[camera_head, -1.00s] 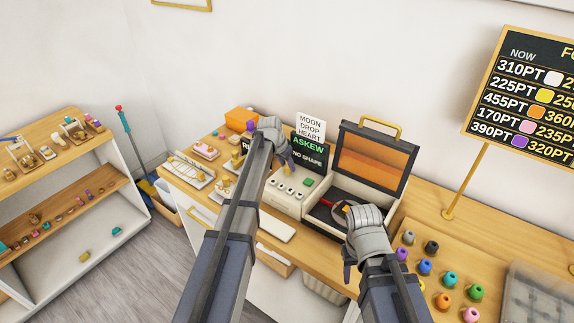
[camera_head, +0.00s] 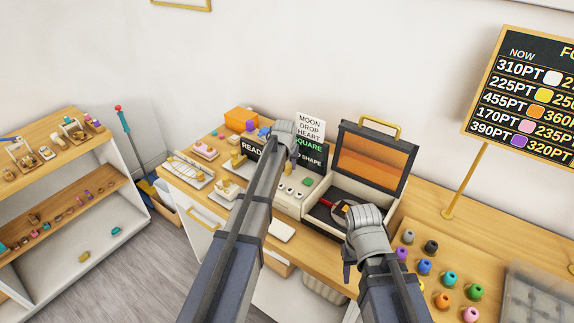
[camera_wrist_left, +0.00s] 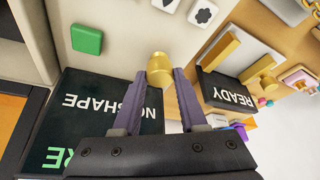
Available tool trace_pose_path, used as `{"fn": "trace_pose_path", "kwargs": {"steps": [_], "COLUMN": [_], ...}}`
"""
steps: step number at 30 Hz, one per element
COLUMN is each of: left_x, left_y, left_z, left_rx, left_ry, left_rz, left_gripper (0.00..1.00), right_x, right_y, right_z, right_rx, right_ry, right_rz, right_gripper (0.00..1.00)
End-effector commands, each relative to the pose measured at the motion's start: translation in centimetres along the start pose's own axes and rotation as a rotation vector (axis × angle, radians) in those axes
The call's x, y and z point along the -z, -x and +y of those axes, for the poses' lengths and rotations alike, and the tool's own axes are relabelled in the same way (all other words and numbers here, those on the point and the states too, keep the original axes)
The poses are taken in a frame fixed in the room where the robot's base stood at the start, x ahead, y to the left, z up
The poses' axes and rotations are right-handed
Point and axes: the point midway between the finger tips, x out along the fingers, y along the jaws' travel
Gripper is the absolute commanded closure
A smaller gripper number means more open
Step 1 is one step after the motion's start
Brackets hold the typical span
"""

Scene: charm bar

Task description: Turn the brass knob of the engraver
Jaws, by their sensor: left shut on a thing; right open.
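The engraver is a cream machine (camera_head: 288,204) with buttons, a dark screen and an open case. Its brass knob (camera_wrist_left: 160,66) sits between my left fingertips (camera_wrist_left: 160,80) in the left wrist view, and the gripper is shut on it. In the head view my left gripper (camera_head: 291,162) is over the machine's top and hides the knob.
The open case has an orange lid (camera_head: 368,152) and a red-handled tool (camera_head: 328,204) inside. Several coloured pegs (camera_head: 450,279) stand on the counter at right. A "READY" sign (camera_wrist_left: 232,92) and small trays are at left.

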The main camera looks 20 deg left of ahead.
Motion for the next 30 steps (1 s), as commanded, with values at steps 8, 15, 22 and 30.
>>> {"fn": "trace_pose_path", "kwargs": {"steps": [8,15,22,30], "left_x": [0.01,0.02,0.00,-0.01], "left_y": [-0.02,-0.02,-0.01,-0.01], "left_z": [0.14,0.20,0.21,0.21], "left_rx": [0.066,0.098,0.107,0.108], "left_ry": [0.159,0.236,0.262,0.264], "left_rz": [-0.002,-0.001,-0.002,-0.002], "left_gripper": [1.00,1.00,1.00,1.00], "right_x": [0.00,0.00,0.00,0.00], "right_y": [0.00,0.00,0.00,0.00], "right_z": [0.00,0.00,0.00,0.00], "right_rx": [0.000,0.000,0.000,0.000], "right_ry": [0.000,0.000,0.000,0.000], "right_rz": [0.000,0.000,0.000,0.000], "right_gripper": [0.50,0.50,0.50,0.50]}}
